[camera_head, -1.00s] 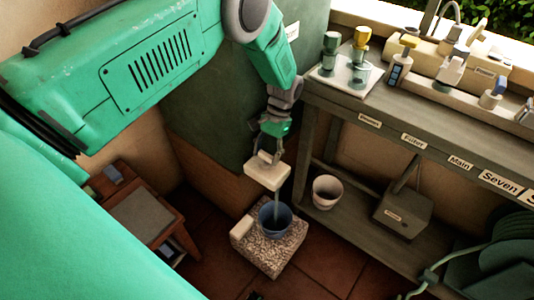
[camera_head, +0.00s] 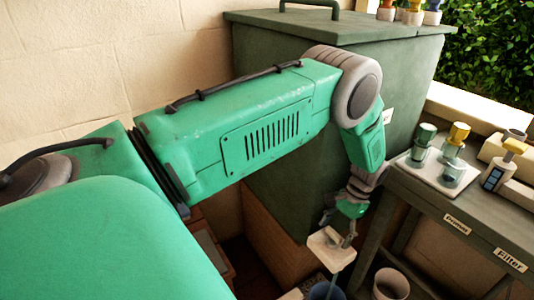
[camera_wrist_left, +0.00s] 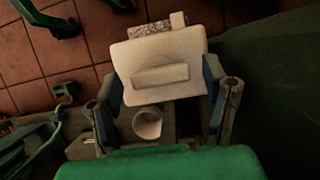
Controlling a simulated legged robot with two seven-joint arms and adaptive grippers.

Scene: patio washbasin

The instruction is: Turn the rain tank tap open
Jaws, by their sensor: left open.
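The rain tank (camera_head: 300,130) is the big dark green box in the corner. Low at its front is a pale block (camera_head: 328,243), which seems to be the tap. A thin grey-blue streak, like water, runs down from it to a blue bucket (camera_head: 325,291) at the picture's bottom edge. In the left wrist view the block (camera_wrist_left: 158,50) is a wide cream plate with a raised bar. My left gripper (camera_head: 338,229) is open at the block, with a finger to each side in the wrist view (camera_wrist_left: 165,95). Contact cannot be told. My right gripper is not in view.
A workbench (camera_head: 440,205) with labels, a pale tray (camera_head: 436,176) and bottles stands right of the tank. A whitish pot (camera_head: 391,284) stands below it. A cream wall (camera_head: 150,60) is behind my left arm.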

